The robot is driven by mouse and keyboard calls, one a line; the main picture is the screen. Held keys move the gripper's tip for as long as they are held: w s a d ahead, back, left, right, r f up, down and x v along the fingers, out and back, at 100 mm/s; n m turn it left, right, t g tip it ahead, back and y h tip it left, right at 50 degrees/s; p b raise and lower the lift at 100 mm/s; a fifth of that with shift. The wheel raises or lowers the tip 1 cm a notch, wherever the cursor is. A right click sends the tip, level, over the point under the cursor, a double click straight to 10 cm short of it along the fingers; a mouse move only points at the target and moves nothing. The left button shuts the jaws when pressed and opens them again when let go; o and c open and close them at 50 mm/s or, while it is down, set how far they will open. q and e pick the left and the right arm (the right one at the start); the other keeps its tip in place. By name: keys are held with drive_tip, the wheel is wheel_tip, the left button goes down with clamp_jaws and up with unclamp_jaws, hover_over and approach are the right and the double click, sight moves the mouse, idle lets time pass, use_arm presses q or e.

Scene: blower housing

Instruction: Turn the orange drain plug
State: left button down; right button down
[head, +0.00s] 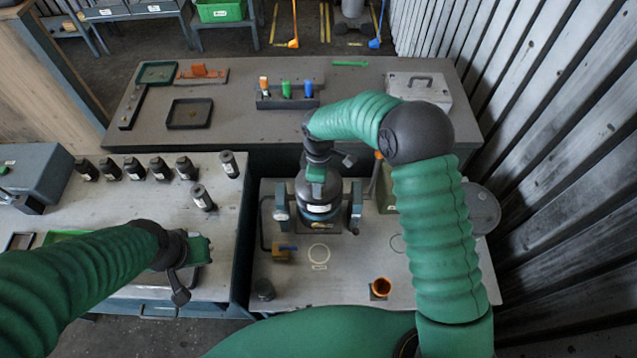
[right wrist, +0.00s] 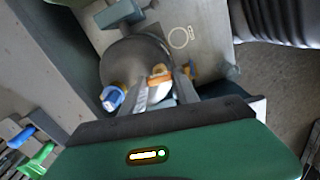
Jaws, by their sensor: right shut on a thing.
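The dark blower housing (head: 317,209), with a blue label band, stands upright in a stand on the grey bench. My right gripper (head: 318,166) reaches down to its top from above. In the right wrist view the fingers (right wrist: 163,88) are closed around the orange drain plug (right wrist: 158,73), which sits against the round dark housing (right wrist: 127,62). The plug is partly covered by the fingers, and its turn angle is unclear. In the head view the gripper hides the plug. My left gripper (head: 184,268) hangs over the left table, away from the housing; its finger gap is unclear.
Several black bottles (head: 160,169) stand on the left table. A rear table (head: 230,83) holds trays and colored items. A corrugated wall (head: 560,140) bounds the right.

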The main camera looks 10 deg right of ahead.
drive_tip(key=n, duration=0.3)
drive_tip(key=shift+r+n, duration=0.1)
drive_tip(key=shift+n, duration=0.3)
drive_tip(key=n+p, duration=0.1)
drive_tip(key=n, duration=0.3)
drive_tip(key=n+p, duration=0.1)
drive_tip(key=n, duration=0.3)
drive_tip(key=shift+n, duration=0.4)
drive_tip(key=shift+w+n+p, duration=0.1)
drive_tip(key=shift+n+p, duration=0.4)
drive_tip(key=shift+n, duration=1.5)
drive_tip(key=c, duration=1.3)
unclamp_jaws()
drive_tip(key=o, duration=0.4)
